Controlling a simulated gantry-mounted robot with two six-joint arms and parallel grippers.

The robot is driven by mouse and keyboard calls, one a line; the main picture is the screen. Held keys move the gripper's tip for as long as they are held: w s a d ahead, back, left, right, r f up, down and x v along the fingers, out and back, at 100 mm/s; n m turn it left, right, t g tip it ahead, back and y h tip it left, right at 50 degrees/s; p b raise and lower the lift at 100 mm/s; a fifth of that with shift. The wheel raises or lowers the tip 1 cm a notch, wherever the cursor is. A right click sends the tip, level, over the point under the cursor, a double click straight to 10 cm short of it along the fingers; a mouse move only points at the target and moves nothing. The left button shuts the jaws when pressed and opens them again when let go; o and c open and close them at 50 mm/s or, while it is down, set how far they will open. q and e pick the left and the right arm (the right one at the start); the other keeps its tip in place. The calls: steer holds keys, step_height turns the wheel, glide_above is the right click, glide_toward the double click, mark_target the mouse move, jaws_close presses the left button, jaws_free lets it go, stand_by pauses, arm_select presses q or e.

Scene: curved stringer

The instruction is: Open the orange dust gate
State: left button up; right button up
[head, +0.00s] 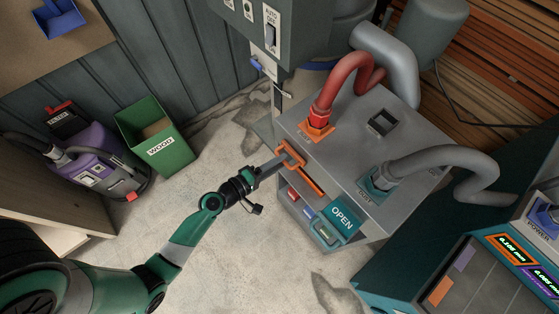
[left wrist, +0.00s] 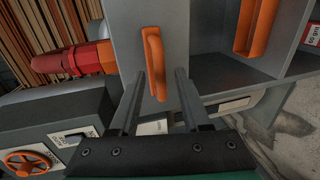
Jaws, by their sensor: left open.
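The orange dust gate's handle (head: 291,154) is at the left edge of the grey cabinet top, near the orange port (head: 317,130) with a red hose. In the left wrist view, the handle (left wrist: 154,60) stands upright in the picture on a grey plate. My left gripper (head: 275,165) is open at the handle. The handle's lower end lies between its two fingers in the left wrist view, with a visible gap on each side. Contact cannot be told. My right gripper is not in view.
A teal OPEN sign (head: 342,218) hangs at the cabinet's front corner. An orange-framed slot (left wrist: 257,25) is right of the handle in the wrist view. A grey hose (head: 440,158) rises from a teal port. A green WOOD bin (head: 154,138) stands left, with bare floor between.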

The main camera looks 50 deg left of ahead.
arm_select(q)
steer(key=shift+w+f, duration=0.1)
steer(key=shift+w, duration=0.35)
jaws_close()
stand_by(1.1)
